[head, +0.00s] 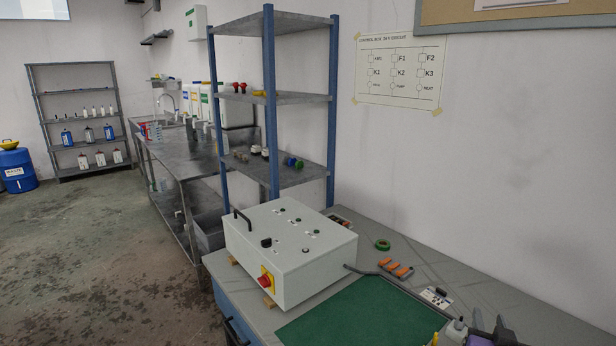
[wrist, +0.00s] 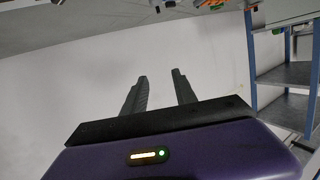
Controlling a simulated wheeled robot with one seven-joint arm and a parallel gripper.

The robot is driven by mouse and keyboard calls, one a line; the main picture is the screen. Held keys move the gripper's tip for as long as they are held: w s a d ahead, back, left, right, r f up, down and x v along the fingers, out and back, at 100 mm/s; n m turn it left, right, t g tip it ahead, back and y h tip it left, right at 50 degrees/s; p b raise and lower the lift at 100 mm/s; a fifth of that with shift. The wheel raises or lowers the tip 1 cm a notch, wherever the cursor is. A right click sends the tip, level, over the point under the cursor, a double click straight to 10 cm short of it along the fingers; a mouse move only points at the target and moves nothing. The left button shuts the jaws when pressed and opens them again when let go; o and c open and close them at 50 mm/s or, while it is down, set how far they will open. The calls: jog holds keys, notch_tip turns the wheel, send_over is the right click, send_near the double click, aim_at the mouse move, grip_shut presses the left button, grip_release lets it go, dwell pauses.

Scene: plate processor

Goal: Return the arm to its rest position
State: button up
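In the wrist view my gripper (wrist: 160,76) shows two dark fingers standing apart with nothing between them. Behind the fingers is bare pale wall. The purple wrist housing fills the bottom of that view. The picture there looks upside down, with a grey surface (wrist: 100,30) along the top. In the head view my gripper cannot be made out for certain; purple and grey parts show at the bottom right edge, cut off by the frame.
A grey control box (head: 290,250) with a red-yellow switch stands on the bench (head: 395,240). A green mat (head: 360,312), orange-handled items (head: 396,268) and a green ring (head: 382,244) lie nearby. A blue-post shelf (head: 332,120) stands behind the box; it also shows in the wrist view (wrist: 285,75).

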jog(key=s+a+f+n+y, duration=0.1)
jog(key=s+a, duration=0.5)
jog(key=s, duration=0.9)
jog(key=s+a+f+n+y, duration=0.1)
jog(key=s+a+n+y, duration=0.2)
jog(key=s, duration=1.1)
jog(key=s+a+f+n+y, duration=0.1)
jog(key=s+a+y, duration=0.1)
jog(key=s+a, duration=0.7)
jog(key=s, duration=0.6)
jog(key=shift+s+a+n+t+y, duration=0.2)
jog(key=shift+s+n+t+y, duration=0.1)
jog(key=shift+n+t+y, duration=0.1)
